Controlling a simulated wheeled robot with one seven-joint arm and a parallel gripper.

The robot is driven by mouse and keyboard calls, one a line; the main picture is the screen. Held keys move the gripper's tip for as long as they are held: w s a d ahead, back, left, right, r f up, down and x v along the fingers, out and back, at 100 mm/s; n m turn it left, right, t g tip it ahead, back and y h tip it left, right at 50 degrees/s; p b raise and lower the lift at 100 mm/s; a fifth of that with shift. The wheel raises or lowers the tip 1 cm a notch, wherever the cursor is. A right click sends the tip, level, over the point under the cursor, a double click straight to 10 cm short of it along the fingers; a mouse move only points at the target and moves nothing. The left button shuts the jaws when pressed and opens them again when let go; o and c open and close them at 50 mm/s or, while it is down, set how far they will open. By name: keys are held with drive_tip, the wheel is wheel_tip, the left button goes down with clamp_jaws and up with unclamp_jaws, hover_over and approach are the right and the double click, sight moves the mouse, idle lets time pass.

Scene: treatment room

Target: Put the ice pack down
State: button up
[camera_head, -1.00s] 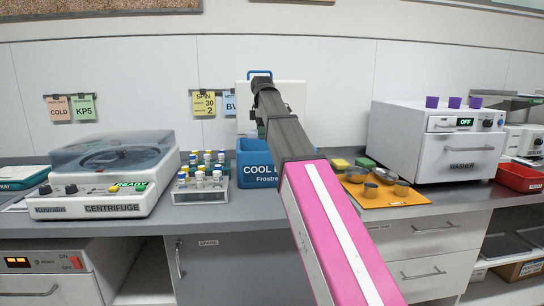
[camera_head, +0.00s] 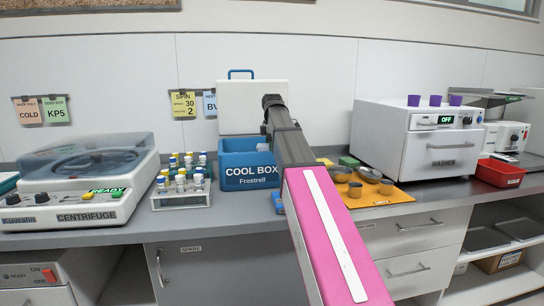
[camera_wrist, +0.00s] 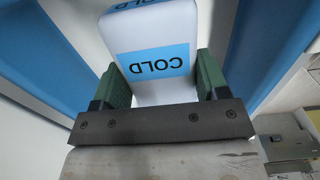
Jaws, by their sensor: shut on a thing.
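The ice pack (camera_wrist: 157,25) is a white block with a light blue label reading COLD. In the wrist view it is gripped between the two green fingers of my gripper (camera_wrist: 163,78). The blue cool box (camera_head: 240,178) stands on the counter with its white lid (camera_head: 232,105) raised behind it. Blue surfaces flank the pack on both sides in the wrist view. In the head view my arm crosses in front of the box's right side. It hides the fingers and the pack, so I cannot tell the pack's height relative to the box.
A rack of capped vials (camera_head: 184,199) stands left of the box, then the centrifuge (camera_head: 85,180). To the right are an orange tray (camera_head: 372,202) with metal bowls, the white washer (camera_head: 415,140) and a red bin (camera_head: 500,174). A small blue piece (camera_head: 277,202) shows beside my arm.

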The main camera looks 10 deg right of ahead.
drive_tip(key=shift+f, duration=2)
drive_tip(key=o, duration=1.2)
wheel_tip(320, 180, up, 12)
drive_tip(key=shift+r, duration=0.1)
